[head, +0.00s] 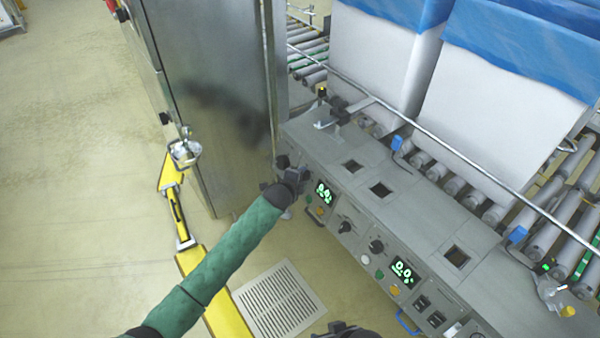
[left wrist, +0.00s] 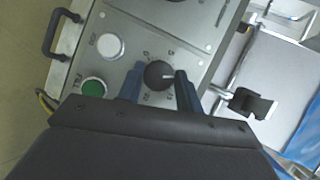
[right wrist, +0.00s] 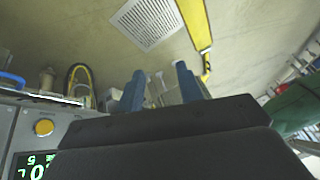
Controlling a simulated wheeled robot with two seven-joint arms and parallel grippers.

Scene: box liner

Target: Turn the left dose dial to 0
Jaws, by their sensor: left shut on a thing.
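The left dose dial (left wrist: 158,75) is a round dark knob with a light pointer line, on the grey panel in the left wrist view. My left gripper (left wrist: 160,85) has its blue fingers on either side of the dial and is shut on it. In the head view my left gripper (head: 293,182) is at the left end of the console and covers the dial. Just right of it a green-lit display (head: 324,194) seems to read 0.4. My right gripper (right wrist: 160,88) is open and empty, with floor behind its fingers.
The grey console (head: 365,160) carries more black knobs (head: 376,246) and a second display (head: 403,272). A white button (left wrist: 110,46) and a green button (left wrist: 93,88) sit near the dial. A steel cabinet (head: 215,90) stands at left. White liners (head: 490,100) hang behind a rail.

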